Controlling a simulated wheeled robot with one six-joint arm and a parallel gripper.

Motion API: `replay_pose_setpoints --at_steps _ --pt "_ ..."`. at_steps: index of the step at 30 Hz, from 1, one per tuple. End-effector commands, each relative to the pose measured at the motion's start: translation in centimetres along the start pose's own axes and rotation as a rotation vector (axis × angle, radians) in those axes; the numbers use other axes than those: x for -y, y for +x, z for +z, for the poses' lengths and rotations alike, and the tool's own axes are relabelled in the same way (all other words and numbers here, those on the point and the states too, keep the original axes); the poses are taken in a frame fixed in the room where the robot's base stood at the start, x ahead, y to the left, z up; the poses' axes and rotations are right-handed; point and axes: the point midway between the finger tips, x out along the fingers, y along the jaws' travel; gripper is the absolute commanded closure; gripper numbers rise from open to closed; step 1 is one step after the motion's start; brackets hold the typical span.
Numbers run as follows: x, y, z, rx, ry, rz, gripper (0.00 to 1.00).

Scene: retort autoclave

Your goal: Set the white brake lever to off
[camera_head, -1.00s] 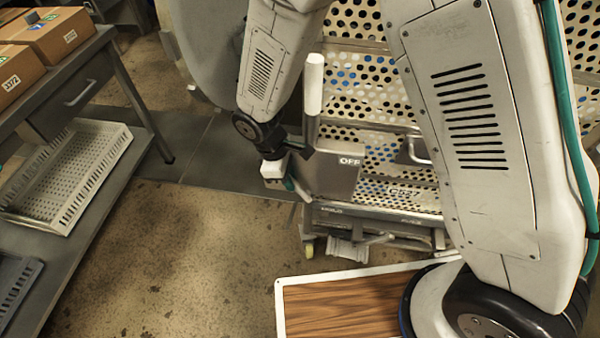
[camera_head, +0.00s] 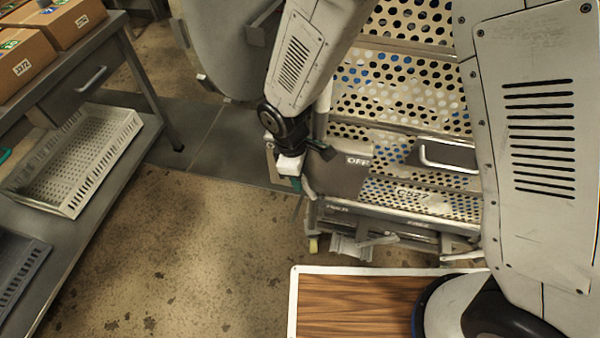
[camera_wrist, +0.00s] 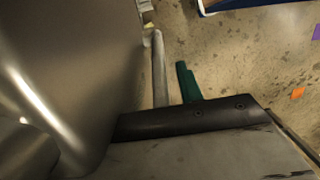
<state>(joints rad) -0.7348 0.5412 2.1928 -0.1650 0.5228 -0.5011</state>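A grey metal box (camera_head: 340,172) marked OFF sits on the near left corner of the perforated cart. A pale upright handle (camera_head: 325,96), which looks like the white brake lever, rises behind the box and is largely hidden by my arm. My gripper (camera_head: 302,187) points down at the left side of the box, with a green fingertip showing. In the wrist view the green finger (camera_wrist: 188,82) stands beside a thin pale rod (camera_wrist: 159,70), next to a large grey metal surface. The other finger is not clearly seen, and I cannot tell whether anything is held.
The perforated cart (camera_head: 400,140) has a bar handle (camera_head: 447,160) on its near side. A wood-topped surface (camera_head: 355,305) with a white rim is in front. On the left is a grey bench (camera_head: 75,100) with cartons and a white perforated tray (camera_head: 75,160). Open floor lies between.

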Motion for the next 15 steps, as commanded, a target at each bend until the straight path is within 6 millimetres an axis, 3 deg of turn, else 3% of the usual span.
replay_pose_setpoints --at_steps 15 --pt "-0.1 -7.2 0.0 -0.002 0.001 0.002 0.64"
